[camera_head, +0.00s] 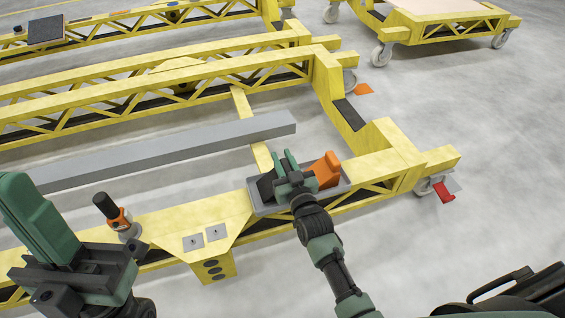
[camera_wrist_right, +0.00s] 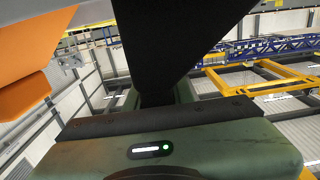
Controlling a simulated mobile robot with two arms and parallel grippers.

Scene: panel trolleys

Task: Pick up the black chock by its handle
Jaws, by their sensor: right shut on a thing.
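The black chock (camera_head: 266,184) is in a grey tray (camera_head: 262,209) on the near yellow trolley beam. My right gripper (camera_head: 285,161) reaches over the tray from the near side and is shut on the black chock, with its handle mostly hidden by the fingers. In the right wrist view the black chock (camera_wrist_right: 170,38) fills the upper middle, close to the gripper body. I cannot tell whether it is clear of the tray floor. My left gripper (camera_head: 38,215) is at the lower left, away from the chock; its jaw gap is not clear.
An orange chock (camera_head: 327,170) stands in the tray just right of my right gripper and shows in the wrist view (camera_wrist_right: 22,75). A black and orange tool (camera_head: 114,212) stands on the beam at left. A long grey bar (camera_head: 170,150) lies behind. Grey floor is free at right.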

